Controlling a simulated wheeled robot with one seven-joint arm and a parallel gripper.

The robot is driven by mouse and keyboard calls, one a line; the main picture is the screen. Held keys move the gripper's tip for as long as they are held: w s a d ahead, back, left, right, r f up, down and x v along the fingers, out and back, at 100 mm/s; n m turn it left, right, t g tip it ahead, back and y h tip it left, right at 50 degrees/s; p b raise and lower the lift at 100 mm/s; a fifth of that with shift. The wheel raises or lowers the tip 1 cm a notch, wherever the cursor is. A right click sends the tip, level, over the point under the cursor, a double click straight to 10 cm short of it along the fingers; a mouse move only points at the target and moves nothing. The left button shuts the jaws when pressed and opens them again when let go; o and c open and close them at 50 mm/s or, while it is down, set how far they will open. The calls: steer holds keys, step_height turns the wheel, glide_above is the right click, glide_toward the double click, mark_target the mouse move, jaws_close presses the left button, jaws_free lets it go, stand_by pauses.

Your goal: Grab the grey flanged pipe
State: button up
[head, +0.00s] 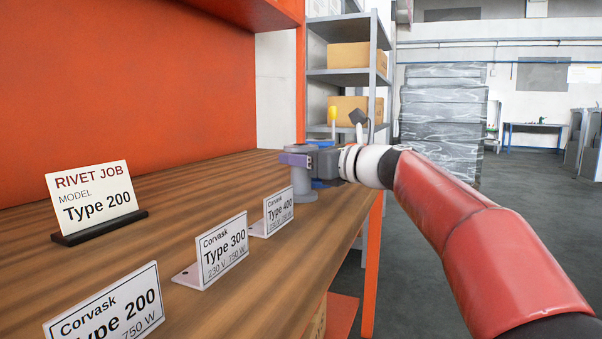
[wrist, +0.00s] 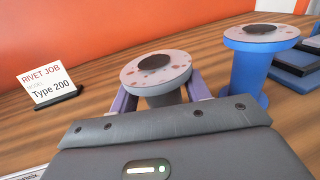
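The grey flanged pipe (wrist: 165,97) stands upright on the wooden bench, its round, speckled top flange with a dark centre facing up in the wrist view. In the head view the pipe (head: 304,192) is at the bench's far end, partly hidden by my gripper (head: 296,160). In the wrist view the purple fingers of my gripper (wrist: 163,98) are on both sides of the pipe's neck, below the top flange. They look open, with a narrow gap at the left of the neck; contact on the right is hard to tell.
A blue flanged pipe (wrist: 252,78) stands close to the right, with dark blue parts (wrist: 295,62) beyond. The Rivet Job Type 200 sign (head: 93,202) stands on the bench. Type 300 (head: 222,249) and Type 400 (head: 278,211) cards line its front edge.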

steer(key=c, duration=0.9)
steer(key=shift+r, duration=0.1)
jaws_close()
steer(key=shift+r, duration=0.1)
